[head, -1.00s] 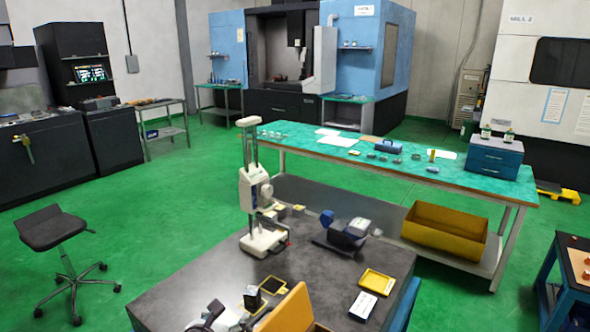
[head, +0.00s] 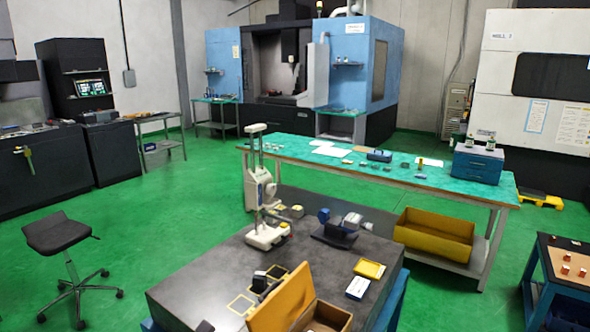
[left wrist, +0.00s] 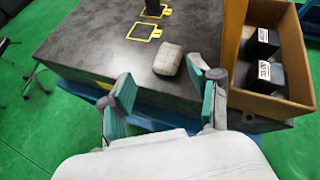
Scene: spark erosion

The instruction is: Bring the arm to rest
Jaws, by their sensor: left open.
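My left gripper (left wrist: 163,92) shows in the left wrist view with its two teal-padded fingers spread apart and nothing between them. Its fingers are at the near edge of the dark stone table (left wrist: 90,45). A pale grey rounded block (left wrist: 169,60) lies on the table just beyond the fingers, apart from them as far as I can tell. In the head view the same table (head: 200,275) is in front, and only a small dark tip shows at the bottom edge. My right gripper is in neither view.
An open box (left wrist: 290,85) with black labelled blocks stands right of the left gripper; it also shows in the head view (head: 285,300). A white height gauge (head: 262,195), a yellow tray (head: 369,269) and yellow-outlined squares are on the table.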

